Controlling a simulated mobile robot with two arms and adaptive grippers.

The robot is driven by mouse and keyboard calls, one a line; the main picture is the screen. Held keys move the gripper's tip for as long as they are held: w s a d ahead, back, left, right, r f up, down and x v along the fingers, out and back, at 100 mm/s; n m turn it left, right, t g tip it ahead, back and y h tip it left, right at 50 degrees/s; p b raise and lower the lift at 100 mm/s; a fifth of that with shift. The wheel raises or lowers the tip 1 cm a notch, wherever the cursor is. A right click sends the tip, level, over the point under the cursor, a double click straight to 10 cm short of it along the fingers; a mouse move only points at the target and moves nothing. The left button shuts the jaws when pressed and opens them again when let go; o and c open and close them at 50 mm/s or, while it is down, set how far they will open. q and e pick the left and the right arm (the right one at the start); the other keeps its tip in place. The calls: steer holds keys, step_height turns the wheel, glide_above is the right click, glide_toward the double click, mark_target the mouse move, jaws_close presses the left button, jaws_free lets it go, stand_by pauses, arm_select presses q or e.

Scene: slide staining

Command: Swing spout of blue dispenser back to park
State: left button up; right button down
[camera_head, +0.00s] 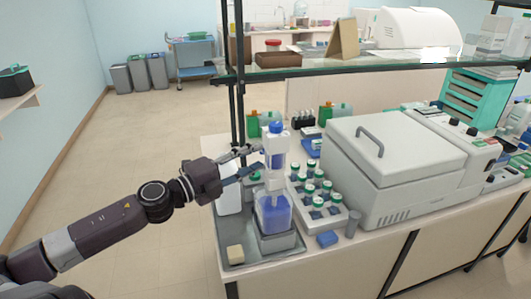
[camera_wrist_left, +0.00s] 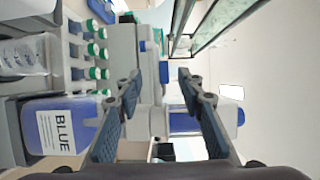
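The blue dispenser (camera_head: 273,213) stands upright on a grey block in a tray at the bench's left end. It has a clear bottle of blue liquid, a white pump column and a blue top. In the left wrist view its bottle (camera_wrist_left: 65,128) carries a BLUE label, and the picture is turned sideways. My left gripper (camera_head: 256,160) is beside the pump column, at its left. Its fingers (camera_wrist_left: 160,110) are spread, with part of the white and blue pump showing between them. I cannot clearly make out the spout or any contact. My right gripper is out of view.
A rack of green-capped bottles (camera_head: 308,198) stands right of the dispenser, with a large white machine (camera_head: 390,155) beyond it. A glass shelf (camera_head: 350,60) on dark posts hangs above. The grey tray (camera_head: 224,228) holds a beige block (camera_head: 235,254). Floor at left is clear.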

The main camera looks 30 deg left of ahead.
arm_select(q)
steer(key=shift+x, duration=1.5)
steer(key=shift+w+d+p, duration=0.1)
steer(key=shift+w+p, duration=0.25)
steer(key=shift+w, duration=0.15)
jaws_close()
